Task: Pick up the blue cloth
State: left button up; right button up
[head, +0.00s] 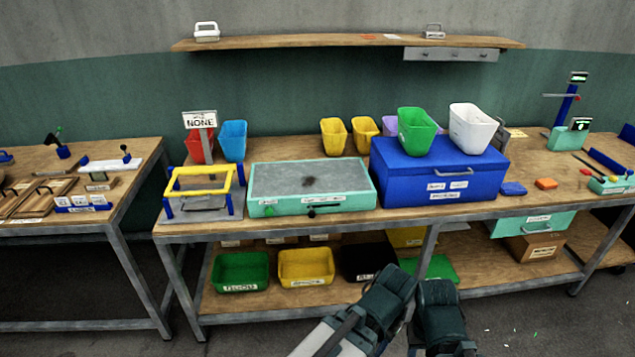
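A small flat blue piece (513,188), which looks like the blue cloth, lies on the wooden bench top just right of the large blue box (420,185). My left gripper (392,282) and my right gripper (434,290) are at the bottom middle, close together, in front of the bench and well short of the blue piece. Both are dark and seen from behind. Their fingers are not clear, so I cannot tell whether they are open or shut. I see nothing held in them.
An orange piece (546,184) lies right of the blue piece. A green bin (416,131) and a white bin (474,129) stand on the blue box. A teal press (312,187) sits to its left. An open teal drawer (540,225) juts out below the bench top.

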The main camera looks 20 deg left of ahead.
aim_at(514, 188)
jog(key=i+l+u, duration=0.1)
jog(key=i+l, duration=0.2)
jog(key=i+l+u, duration=0.1)
jog(key=i+l, duration=0.25)
jog(key=i+l+u, duration=0.15)
jog(key=i+l, duration=0.15)
jog(key=i+l+u, duration=0.1)
jog(key=i+l, duration=0.2)
jog(key=l, duration=0.2)
jog(key=i+l+u, duration=0.1)
jog(key=i+l, duration=0.15)
jog(key=l, duration=0.2)
jog(key=i+l+u, duration=0.1)
jog(key=i+l, duration=0.15)
jog(key=l, duration=0.2)
jog(key=i+l+u, duration=0.1)
jog(key=i+l, duration=0.15)
jog(key=l, duration=0.2)
jog(key=i+l+u, duration=0.15)
jog(key=l, duration=0.35)
jog(key=i, duration=0.05)
